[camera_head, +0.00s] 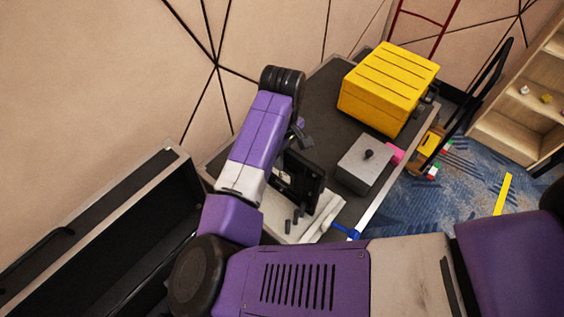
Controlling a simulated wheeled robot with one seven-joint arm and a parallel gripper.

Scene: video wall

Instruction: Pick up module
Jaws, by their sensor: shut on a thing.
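A dark, flat, square module (303,178) is tilted nearly on edge near the middle of the view, at the end of my purple and white arm. My gripper (292,151) is mostly hidden behind the arm's last links and shut on the module. The module is above or just beside a pale sheet or pad (325,208) with small dark pegs. I cannot tell if its lower edge touches anything.
The dark case top (325,92) carries a yellow ribbed box (385,88) and a grey box (363,164) with a black knob. A pink item (395,153) and a blue clamp-like item (346,232) are near its right edge. An open black case (100,245) stands left.

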